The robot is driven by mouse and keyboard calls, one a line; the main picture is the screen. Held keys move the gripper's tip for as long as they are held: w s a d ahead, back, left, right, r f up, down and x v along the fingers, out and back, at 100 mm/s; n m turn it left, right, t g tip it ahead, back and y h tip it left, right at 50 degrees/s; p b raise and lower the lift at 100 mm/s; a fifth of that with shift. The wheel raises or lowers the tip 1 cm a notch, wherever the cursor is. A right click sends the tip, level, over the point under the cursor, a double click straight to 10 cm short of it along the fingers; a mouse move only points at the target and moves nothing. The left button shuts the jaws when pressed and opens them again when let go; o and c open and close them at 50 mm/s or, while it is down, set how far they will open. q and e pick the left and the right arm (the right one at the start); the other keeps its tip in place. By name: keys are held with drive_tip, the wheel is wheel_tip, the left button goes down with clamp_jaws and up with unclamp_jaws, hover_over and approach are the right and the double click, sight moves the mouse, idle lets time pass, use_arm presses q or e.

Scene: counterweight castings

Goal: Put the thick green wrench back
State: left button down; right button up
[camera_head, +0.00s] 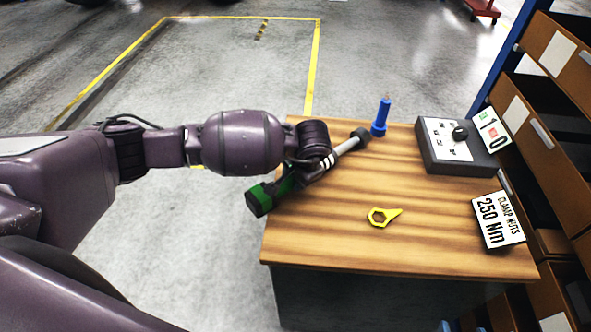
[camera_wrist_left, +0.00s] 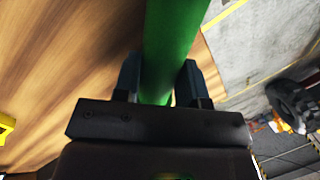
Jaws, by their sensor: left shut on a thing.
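The thick green wrench has a green handle (camera_head: 283,186) with a black end, a grey shaft (camera_head: 347,146) and a dark head (camera_head: 361,135). It lies slantwise over the left part of the wooden table, its handle end past the left edge. I cannot tell whether its head touches the table. My left gripper (camera_head: 314,171) is shut around it where handle and shaft meet. In the left wrist view, the green handle (camera_wrist_left: 176,35) runs between both fingers, which hide part of it. My right gripper is not in view.
The wooden table (camera_head: 340,235) carries an upright blue tool (camera_head: 380,117), a yellow ring-shaped piece (camera_head: 378,217), a grey box with a black knob (camera_head: 447,153) and a "Clamp nuts 250 Nm" sign (camera_head: 497,220). Brown shelf bins (camera_head: 560,65) stand at the right. The table's front middle is clear.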

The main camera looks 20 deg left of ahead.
use_arm(q)
drive_tip(key=shift+r, duration=0.15)
drive_tip(key=c, duration=1.1)
unclamp_jaws()
drive_tip(key=shift+f, duration=0.25)
drive_tip(key=o, duration=0.4)
drive_tip(key=shift+r, duration=0.15)
drive_tip(key=b+v, duration=0.1)
drive_tip(key=v, duration=1.1)
